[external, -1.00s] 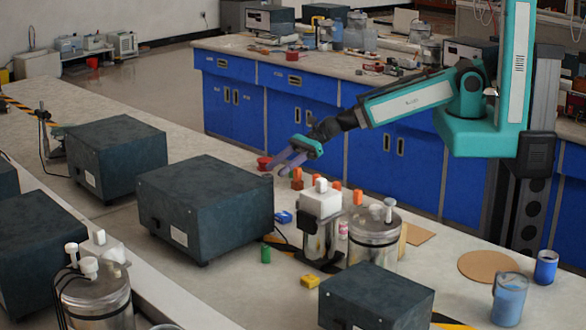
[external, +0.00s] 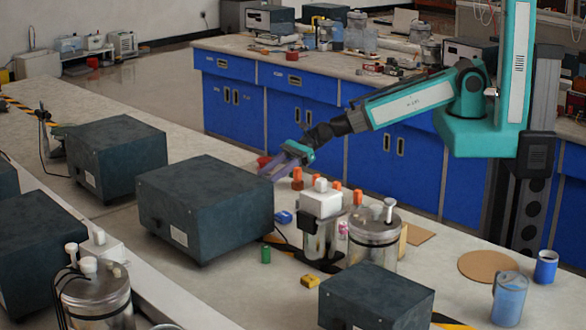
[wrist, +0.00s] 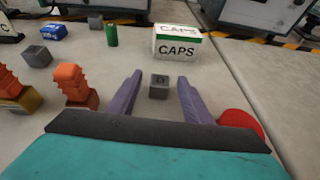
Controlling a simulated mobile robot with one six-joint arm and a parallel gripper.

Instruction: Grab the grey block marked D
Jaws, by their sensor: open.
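The grey block marked D (wrist: 159,86) lies on the bench in the wrist view, between and just beyond the tips of my open fingers. The letter shows on its top face. My gripper (wrist: 157,84) is open and empty, one purple finger on each side of the line to the block. In the external view my gripper (external: 281,163) hangs low over the bench behind a large dark box; the block cannot be made out there. A second grey block (wrist: 37,56) lies at the left in the wrist view.
A white and green CAPS box (wrist: 177,45) stands just beyond the block. Orange pieces (wrist: 74,84) stand left of my gripper, and a red round thing (wrist: 241,122) lies close to the right finger. A large dark box (external: 205,208) stands near my gripper.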

